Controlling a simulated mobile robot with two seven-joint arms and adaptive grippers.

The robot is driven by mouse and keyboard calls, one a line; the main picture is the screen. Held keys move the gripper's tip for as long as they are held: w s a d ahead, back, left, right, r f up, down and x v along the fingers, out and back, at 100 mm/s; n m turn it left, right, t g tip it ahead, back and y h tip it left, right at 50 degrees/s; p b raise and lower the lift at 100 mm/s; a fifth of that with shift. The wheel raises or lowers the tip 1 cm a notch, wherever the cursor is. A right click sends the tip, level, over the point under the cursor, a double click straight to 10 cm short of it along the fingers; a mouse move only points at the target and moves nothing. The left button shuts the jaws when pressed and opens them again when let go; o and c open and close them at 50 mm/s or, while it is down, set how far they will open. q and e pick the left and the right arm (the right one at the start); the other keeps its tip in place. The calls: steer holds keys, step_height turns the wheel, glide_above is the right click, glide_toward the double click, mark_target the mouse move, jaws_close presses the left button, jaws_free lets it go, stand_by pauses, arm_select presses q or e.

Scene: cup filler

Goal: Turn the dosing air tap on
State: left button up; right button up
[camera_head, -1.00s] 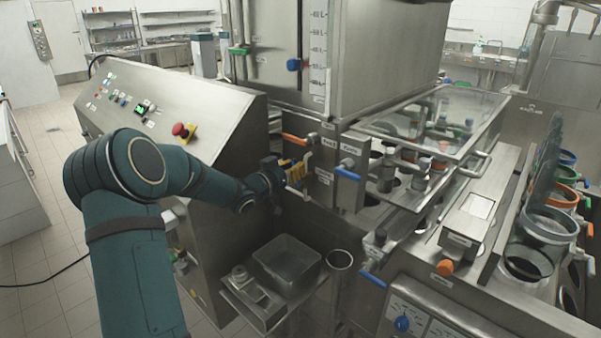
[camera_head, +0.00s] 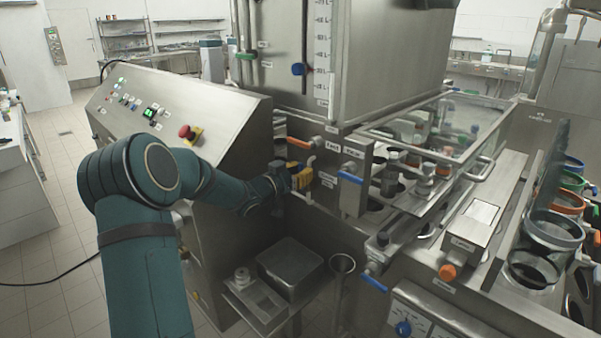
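Several small taps with coloured handles sit on the steel filling machine. One has an orange handle (camera_head: 298,143), and one to its right has a blue handle (camera_head: 350,177). The tap labels are too small to read, so I cannot tell which is the dosing air tap. My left gripper (camera_head: 298,177) is below the orange handle, close to the machine's front and a light pipe bend. Yellow parts show at its tip; I cannot tell whether they are fingers or a tap handle. Its opening is too small to judge. My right gripper is out of view.
A sloped control panel (camera_head: 170,108) with a red stop button (camera_head: 187,132) stands left of my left gripper. A steel box (camera_head: 290,266) is below it. A lower blue handle (camera_head: 374,281) and an orange knob (camera_head: 447,272) are at right. Open floor lies far left.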

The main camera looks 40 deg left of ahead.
arm_select(q)
steer(key=shift+o, duration=1.4)
steer(key=shift+w+d, duration=0.1)
steer(key=shift+s, duration=0.2)
steer(key=s+a, duration=0.1)
steer(key=s, duration=1)
steer(key=shift+s, duration=0.35)
